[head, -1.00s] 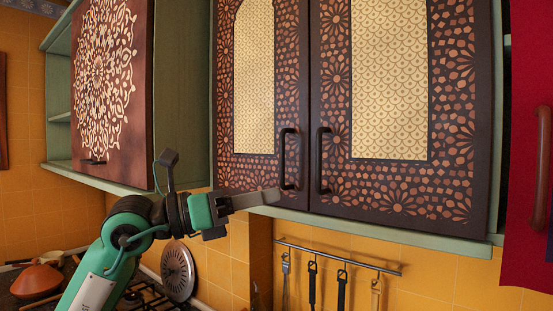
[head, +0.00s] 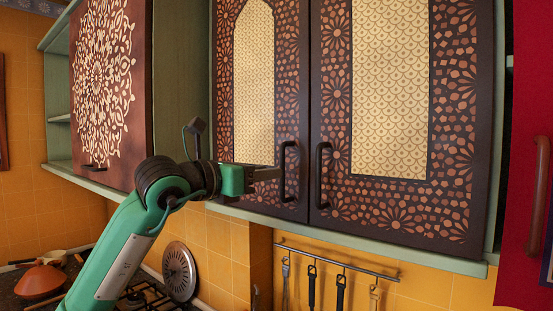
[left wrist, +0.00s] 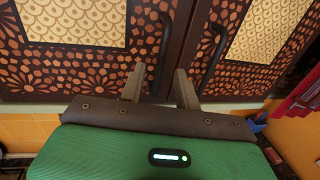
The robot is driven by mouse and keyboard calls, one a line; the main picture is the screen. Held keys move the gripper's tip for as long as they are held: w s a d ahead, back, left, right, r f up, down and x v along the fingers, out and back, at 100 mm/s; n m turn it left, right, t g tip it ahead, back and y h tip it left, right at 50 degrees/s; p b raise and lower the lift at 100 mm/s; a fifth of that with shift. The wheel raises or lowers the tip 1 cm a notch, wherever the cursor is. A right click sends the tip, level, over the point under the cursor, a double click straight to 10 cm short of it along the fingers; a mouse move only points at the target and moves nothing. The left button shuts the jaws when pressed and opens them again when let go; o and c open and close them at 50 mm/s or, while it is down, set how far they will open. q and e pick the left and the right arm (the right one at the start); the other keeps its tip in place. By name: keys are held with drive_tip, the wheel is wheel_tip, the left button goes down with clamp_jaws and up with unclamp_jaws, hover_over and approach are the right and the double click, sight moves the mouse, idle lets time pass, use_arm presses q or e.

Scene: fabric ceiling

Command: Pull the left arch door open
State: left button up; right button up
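The left arch door (head: 220,110) is dark brown with an orange pattern and a pale arched panel; it looks closed. Its dark vertical bar handle (head: 283,172) is near its right edge, and it also shows in the left wrist view (left wrist: 166,22). My left gripper (head: 268,173) is level with the handle's middle, at its left side. In the left wrist view the fingers (left wrist: 160,86) are apart, with the handle appearing in line with the gap between them. I cannot tell whether they touch it. My right gripper is not in view.
The right door (head: 460,150) with its own handle (head: 322,175) is close beside. A cabinet with a white mandala door (head: 105,85) is at the left. Below are a utensil rail (head: 340,262) and a stove (head: 150,297). A red panel (head: 520,220) hangs at the right.

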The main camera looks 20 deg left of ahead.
use_arm(q)
drive_tip(key=shift+p+x, duration=0.65)
drive_tip(key=shift+x, duration=1.3)
clamp_jaws()
